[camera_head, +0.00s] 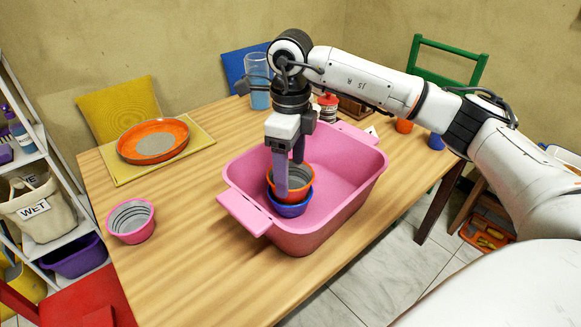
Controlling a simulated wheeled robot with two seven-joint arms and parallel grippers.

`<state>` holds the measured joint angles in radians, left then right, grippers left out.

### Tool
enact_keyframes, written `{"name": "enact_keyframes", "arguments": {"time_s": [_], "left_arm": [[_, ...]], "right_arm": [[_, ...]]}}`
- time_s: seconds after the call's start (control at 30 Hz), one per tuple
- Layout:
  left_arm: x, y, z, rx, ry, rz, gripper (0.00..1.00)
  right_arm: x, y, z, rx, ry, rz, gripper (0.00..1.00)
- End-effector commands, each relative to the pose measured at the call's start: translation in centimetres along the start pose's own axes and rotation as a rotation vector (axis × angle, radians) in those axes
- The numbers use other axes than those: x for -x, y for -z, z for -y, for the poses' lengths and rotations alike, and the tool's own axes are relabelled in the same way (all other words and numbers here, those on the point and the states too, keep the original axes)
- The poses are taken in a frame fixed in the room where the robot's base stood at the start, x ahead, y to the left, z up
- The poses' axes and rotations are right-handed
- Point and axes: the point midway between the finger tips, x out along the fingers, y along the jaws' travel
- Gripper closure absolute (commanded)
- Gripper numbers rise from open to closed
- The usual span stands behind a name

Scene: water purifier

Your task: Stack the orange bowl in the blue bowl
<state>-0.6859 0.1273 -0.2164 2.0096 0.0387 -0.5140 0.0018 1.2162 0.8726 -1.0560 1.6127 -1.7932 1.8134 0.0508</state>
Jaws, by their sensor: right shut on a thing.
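The orange bowl (303,188) sits in or just over the blue bowl (290,210), inside the pink basin (350,199). Its grey striped inside faces up. I cannot tell whether it rests fully in the blue bowl. My right gripper (290,186) reaches down into the basin from above and is shut on the orange bowl, with one finger in front of it and the other behind. The near finger hides part of both bowls. My left gripper is not in view.
A pink bowl (131,221) stands at the table's left. An orange plate (153,141) lies on a yellow mat (199,138) at the back left. A clear blue glass (258,82) stands behind my right gripper. Small orange (404,126) and blue (436,142) cups stand at the right edge.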

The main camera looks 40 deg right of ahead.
Motion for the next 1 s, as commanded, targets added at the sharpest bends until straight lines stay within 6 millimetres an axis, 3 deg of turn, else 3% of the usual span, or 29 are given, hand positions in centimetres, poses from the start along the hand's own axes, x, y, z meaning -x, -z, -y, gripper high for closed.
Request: {"name": "enact_keyframes", "arguments": {"time_s": [0.47, 0.5, 0.57, 0.87, 1.0], "left_arm": [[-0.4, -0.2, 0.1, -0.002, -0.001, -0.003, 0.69], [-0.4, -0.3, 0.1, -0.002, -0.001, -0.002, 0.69], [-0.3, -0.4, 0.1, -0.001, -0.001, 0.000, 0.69], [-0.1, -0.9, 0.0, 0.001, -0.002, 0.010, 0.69], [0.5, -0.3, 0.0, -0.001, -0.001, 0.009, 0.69]], "right_arm": [[-1.1, 0.0, 0.0, 0.000, 0.000, 0.000, 0.58], [-1.1, 0.0, 0.0, 0.000, 0.000, 0.000, 0.25], [-1.1, 0.0, 0.0, 0.000, 0.000, 0.000, 0.15], [-1.0, 0.0, 0.0, 0.000, 0.000, 0.000, 0.13], [0.2, 0.0, 0.0, 0.000, 0.000, 0.002, 0.13]]}}
